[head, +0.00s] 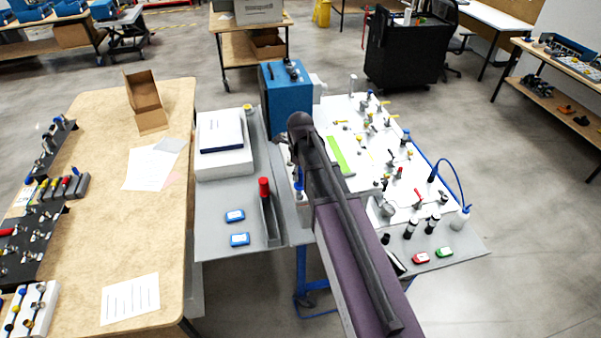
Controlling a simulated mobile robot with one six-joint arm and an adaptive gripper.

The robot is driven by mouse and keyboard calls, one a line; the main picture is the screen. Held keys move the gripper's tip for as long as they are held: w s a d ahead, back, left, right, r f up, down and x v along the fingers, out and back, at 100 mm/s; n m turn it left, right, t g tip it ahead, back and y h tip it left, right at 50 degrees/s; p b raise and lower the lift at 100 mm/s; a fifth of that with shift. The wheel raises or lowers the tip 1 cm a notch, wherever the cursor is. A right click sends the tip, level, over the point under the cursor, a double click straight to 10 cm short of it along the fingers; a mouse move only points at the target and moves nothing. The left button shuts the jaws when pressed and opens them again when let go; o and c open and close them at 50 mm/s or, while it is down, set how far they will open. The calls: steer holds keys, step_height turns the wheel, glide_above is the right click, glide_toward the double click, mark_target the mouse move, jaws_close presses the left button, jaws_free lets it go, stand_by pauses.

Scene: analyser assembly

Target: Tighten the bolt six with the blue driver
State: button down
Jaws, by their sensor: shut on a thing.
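My arm reaches forward over the white analyser panel (375,140). My gripper (292,158) is at its far end, over the panel's left edge and mostly hidden by my own wrist and arm. A small blue piece, which looks like the blue driver (298,185), shows just below it, so the gripper appears shut on it. The driver's tip is hidden. Several bolts and fittings stand on the panel; I cannot tell which is bolt six, or whether the driver touches a bolt.
A red-handled driver (264,188) stands in a grey holder left of the arm. A blue box (285,95) stands behind the wrist.

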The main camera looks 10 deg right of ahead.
steer(key=shift+m, duration=2)
steer(key=shift+c, duration=1.3)
jaws_free()
steer(key=n, duration=2.4)
